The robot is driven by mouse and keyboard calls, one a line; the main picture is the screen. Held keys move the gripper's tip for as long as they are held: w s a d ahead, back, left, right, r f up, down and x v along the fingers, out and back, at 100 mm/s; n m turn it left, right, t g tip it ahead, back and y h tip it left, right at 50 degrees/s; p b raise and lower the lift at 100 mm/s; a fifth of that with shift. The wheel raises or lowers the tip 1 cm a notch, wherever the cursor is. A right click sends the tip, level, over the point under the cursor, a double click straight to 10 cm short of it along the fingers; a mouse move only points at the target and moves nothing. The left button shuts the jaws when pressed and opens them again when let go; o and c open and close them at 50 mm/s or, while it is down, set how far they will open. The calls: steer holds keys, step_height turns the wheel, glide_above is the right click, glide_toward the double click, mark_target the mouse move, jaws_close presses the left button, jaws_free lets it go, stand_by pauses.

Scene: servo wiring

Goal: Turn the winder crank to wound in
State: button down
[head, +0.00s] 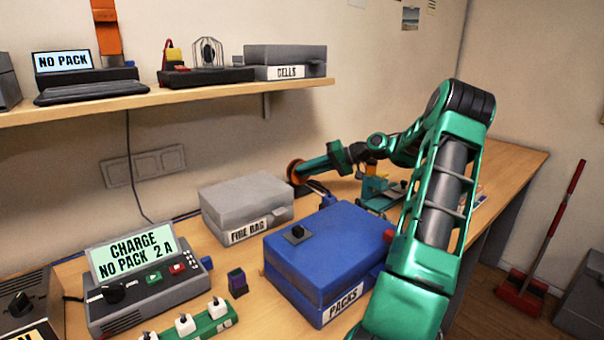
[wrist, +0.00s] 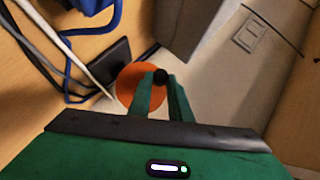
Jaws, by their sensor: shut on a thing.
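The winder shows as an orange disc (wrist: 128,87) in the wrist view, with a small black crank knob (wrist: 160,76) in front of it. My gripper (wrist: 162,84) has its two green fingers on either side of the knob and is shut on it. In the head view the orange winder (head: 295,171) is by the back wall, just beyond the grey box's right end. My gripper (head: 308,169) reaches it from the right. The knob is hidden there, and I cannot read the crank's wound state.
The grey FIRE BAG box (head: 246,203) stands close to the winder. The blue PACKS box (head: 331,250) is in front, below my arm. Blue cables (wrist: 92,30) and a dark flat piece (wrist: 110,65) lie near the winder. The shelf (head: 190,99) overhangs the bench at left.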

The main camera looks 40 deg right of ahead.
steer(key=shift+w+a+r, duration=0.1)
steer(key=shift+w+r, duration=0.05)
steer(key=shift+r, duration=0.1)
steer(key=c, duration=1.6)
jaws_free()
steer(key=shift+c, duration=0.2)
steer(key=shift+f, duration=0.15)
